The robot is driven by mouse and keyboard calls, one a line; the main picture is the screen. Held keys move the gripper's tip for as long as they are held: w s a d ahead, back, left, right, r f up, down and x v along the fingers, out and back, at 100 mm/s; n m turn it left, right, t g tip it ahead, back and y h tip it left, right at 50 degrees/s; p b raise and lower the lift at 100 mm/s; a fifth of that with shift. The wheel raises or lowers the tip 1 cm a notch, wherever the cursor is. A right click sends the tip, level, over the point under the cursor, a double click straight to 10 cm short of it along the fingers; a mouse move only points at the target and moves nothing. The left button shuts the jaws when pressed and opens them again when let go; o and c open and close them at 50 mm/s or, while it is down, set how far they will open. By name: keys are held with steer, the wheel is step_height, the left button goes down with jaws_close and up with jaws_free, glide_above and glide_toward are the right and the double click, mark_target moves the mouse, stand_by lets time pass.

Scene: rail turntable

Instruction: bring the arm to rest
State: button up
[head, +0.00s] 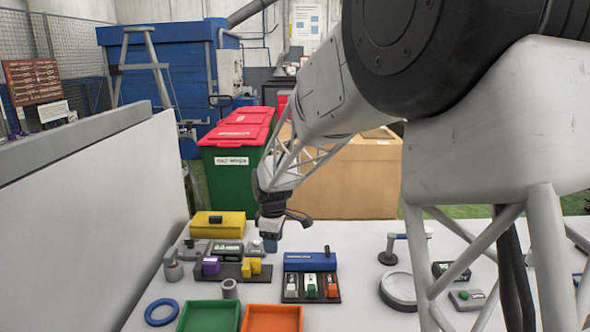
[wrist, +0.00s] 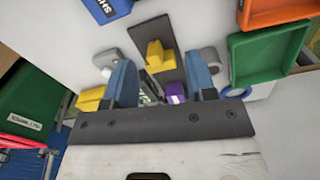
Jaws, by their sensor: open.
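My gripper (wrist: 162,88) is open, with its two blue fingers apart in the wrist view. In the head view my gripper (head: 270,236) points down above the back part of the white table (head: 365,262), over the cluster of small parts. Nothing shows held between the fingers. Past the fingers, the wrist view shows a yellow block (wrist: 160,56) on a dark plate and a small purple block (wrist: 174,90). In the head view the purple block (head: 211,265) and yellow block (head: 251,267) sit on a dark base, below and left of my gripper.
A yellow box (head: 217,224) and a blue-backed rack (head: 310,262) stand close to my gripper. Green (head: 208,317) and orange (head: 271,319) trays and a blue ring (head: 161,312) lie at the front. A round grey dish (head: 399,289) is at right. A low wall (head: 85,215) borders the left.

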steer(key=s+d+r+m+t, duration=0.1)
steer(key=s+d+r+m, duration=0.35)
steer(key=s+d, duration=0.4)
steer(key=s+d+r+m, duration=0.3)
steer(key=s+d+r, duration=0.3)
steer(key=s+d, duration=0.3)
steer(key=s+d+m, duration=0.4)
steer(key=s, duration=0.7)
steer(key=s+d+m+t, duration=0.1)
steer(key=s+d+m, duration=0.2)
steer(key=s, duration=0.9)
steer(key=shift+s+d+f+m, duration=0.3)
steer(key=shift+d+m, duration=0.1)
steer(key=shift+m, duration=0.45)
